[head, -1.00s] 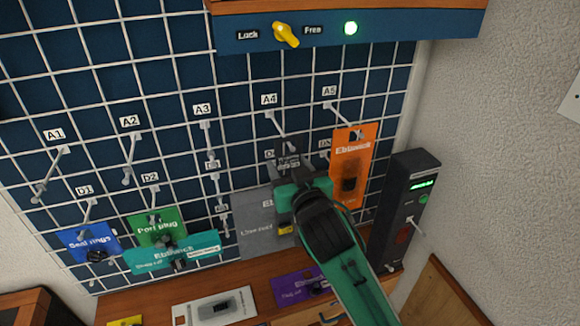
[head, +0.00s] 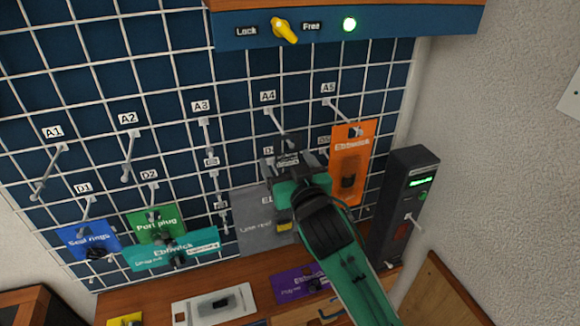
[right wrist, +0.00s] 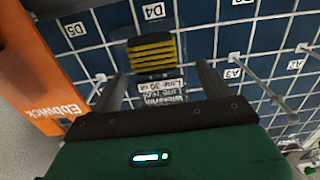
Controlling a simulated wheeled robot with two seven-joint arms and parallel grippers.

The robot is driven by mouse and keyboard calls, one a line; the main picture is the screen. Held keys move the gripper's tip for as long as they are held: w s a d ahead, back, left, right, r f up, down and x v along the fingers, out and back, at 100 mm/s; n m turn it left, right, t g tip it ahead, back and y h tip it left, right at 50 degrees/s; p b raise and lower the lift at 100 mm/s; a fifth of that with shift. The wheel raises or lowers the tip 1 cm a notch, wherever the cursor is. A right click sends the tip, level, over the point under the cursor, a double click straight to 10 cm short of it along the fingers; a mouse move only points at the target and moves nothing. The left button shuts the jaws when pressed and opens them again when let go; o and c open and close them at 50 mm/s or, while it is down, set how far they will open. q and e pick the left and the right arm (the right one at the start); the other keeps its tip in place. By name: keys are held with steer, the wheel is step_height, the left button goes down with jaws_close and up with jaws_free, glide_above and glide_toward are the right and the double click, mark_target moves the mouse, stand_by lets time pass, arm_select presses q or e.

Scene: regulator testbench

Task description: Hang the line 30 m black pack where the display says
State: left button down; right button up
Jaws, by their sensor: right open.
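The line 30 m pack (head: 262,218) is a dark grey card with a yellow-banded reel, at the board's lower right in the head view. My right gripper (head: 287,160) covers its upper right part, so its top and hook are hidden. In the right wrist view the pack's label and striped reel (right wrist: 152,58) show upside down between the open fingers of my right gripper (right wrist: 160,85). I cannot tell whether the fingers touch the card. The display (head: 422,181) glows green on a black box at the right; its text is too small to read. My left gripper is out of view.
An orange pack (head: 352,165) hangs close right of my gripper. Blue (head: 88,240), green (head: 155,226) and teal (head: 170,250) packs hang lower left. Hooks A1 to A4 look empty. A white pack (head: 213,306) and a purple pack (head: 300,286) lie below. A Lock/Free knob (head: 284,30) is above.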

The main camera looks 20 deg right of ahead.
steer(key=s+p, duration=0.6)
steer(key=s, duration=0.7)
steer(key=shift+s+d, duration=0.2)
steer(key=shift+s, duration=0.2)
steer(key=shift+f, duration=0.1)
steer(key=w+a+f+n+g+b, duration=0.1)
steer(key=w+f+g+b, duration=0.15)
steer(key=f, duration=1.55)
steer(key=w+a+f+n+g+b, duration=0.1)
steer(key=f+g, duration=0.3)
steer(key=f, duration=1.4)
steer(key=s+d+f+g+b, duration=0.15)
steer(key=s+f, duration=0.35)
steer(key=f, duration=0.7)
steer(key=s+d+f+g, duration=0.2)
steer(key=s+f, duration=0.3)
steer(key=f, duration=0.6)
steer(key=s+d+f+g+b, duration=0.1)
steer(key=s+d+f+g, duration=0.2)
steer(key=s+f, duration=0.9)
steer(key=s+d+f+g+b, duration=0.2)
steer(key=s+d+f+g, duration=0.2)
steer(key=s+f, duration=0.8)
steer(key=s+d, duration=0.1)
steer(key=s, duration=0.6)
steer(key=shift+h, duration=0.3)
